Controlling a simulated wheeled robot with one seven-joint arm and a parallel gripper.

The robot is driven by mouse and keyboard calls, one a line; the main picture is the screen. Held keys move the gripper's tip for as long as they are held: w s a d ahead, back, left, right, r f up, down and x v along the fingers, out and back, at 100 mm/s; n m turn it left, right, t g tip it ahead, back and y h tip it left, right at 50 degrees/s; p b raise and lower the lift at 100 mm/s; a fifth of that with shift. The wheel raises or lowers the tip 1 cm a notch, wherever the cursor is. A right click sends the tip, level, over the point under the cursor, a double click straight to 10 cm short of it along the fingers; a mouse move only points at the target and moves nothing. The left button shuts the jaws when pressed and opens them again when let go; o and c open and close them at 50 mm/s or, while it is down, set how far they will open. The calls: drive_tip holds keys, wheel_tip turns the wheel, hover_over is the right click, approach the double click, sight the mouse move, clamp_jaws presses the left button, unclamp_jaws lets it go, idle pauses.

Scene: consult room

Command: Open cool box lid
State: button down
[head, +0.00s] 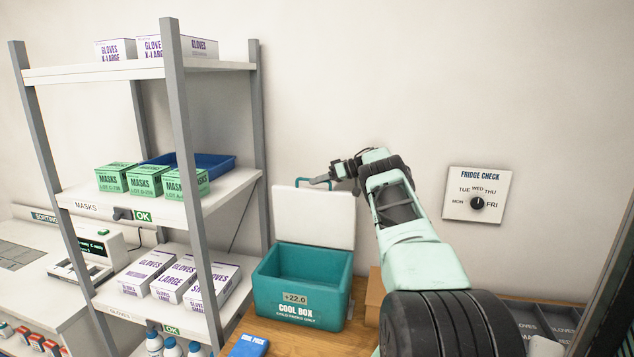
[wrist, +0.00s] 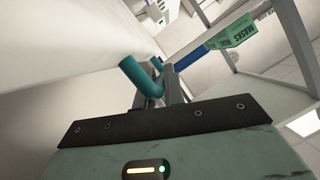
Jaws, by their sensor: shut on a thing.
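The teal cool box (head: 300,287) stands on the wooden table against the wall, with a label reading +22.0 on its front. Its white lid (head: 314,219) stands up at the back, near upright, and the inside of the box is open to view. A teal handle (head: 300,182) is on the lid's upper edge. My gripper (head: 333,178) is at that edge, shut on the handle. In the wrist view the teal handle (wrist: 140,76) passes between the fingers of my gripper (wrist: 162,88).
A shelf rack (head: 184,190) with glove and mask boxes stands left of the cool box. A blue cold pack (head: 249,346) lies in front of it. A fridge check dial (head: 477,195) is on the wall to the right. The wall behind is close.

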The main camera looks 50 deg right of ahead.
drive_tip(key=shift+f, duration=0.2)
drive_tip(key=c, duration=1.8)
unclamp_jaws()
drive_tip(key=shift+o, duration=0.2)
drive_tip(key=shift+r, duration=0.1)
drive_tip(key=shift+b+v, duration=1.8)
drive_tip(key=shift+v, duration=1.95)
